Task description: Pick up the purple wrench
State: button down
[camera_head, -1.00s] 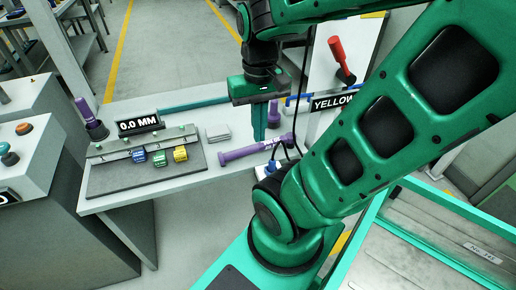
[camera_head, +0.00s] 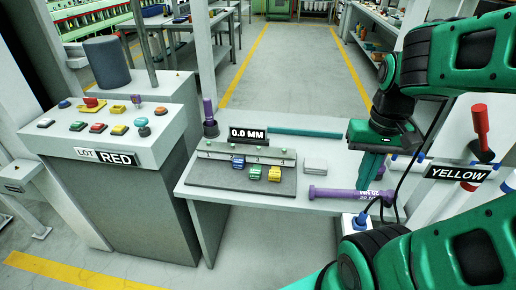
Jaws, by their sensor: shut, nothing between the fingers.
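The purple wrench (camera_head: 332,194) lies flat near the front right edge of the grey workbench (camera_head: 248,202). My gripper (camera_head: 368,187) points down, with green fingers shut and empty. Its fingertips overlap the right part of the wrench in the picture. I cannot tell whether they touch it or hover just above or behind it. The wrench is not held.
A dark fixture (camera_head: 240,178) with blue and yellow blocks sits left of the wrench, beside a grey block (camera_head: 315,166). Another purple tool (camera_head: 209,117) stands upright at the back left. A "YELLOW" panel with a red-handled lever (camera_head: 480,128) stands close on the right.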

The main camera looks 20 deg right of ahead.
aim_at(388, 196)
jog(key=k, duration=1)
jog(key=u, duration=1.05)
jog(key=i, duration=0.9)
jog(key=z, duration=1.05)
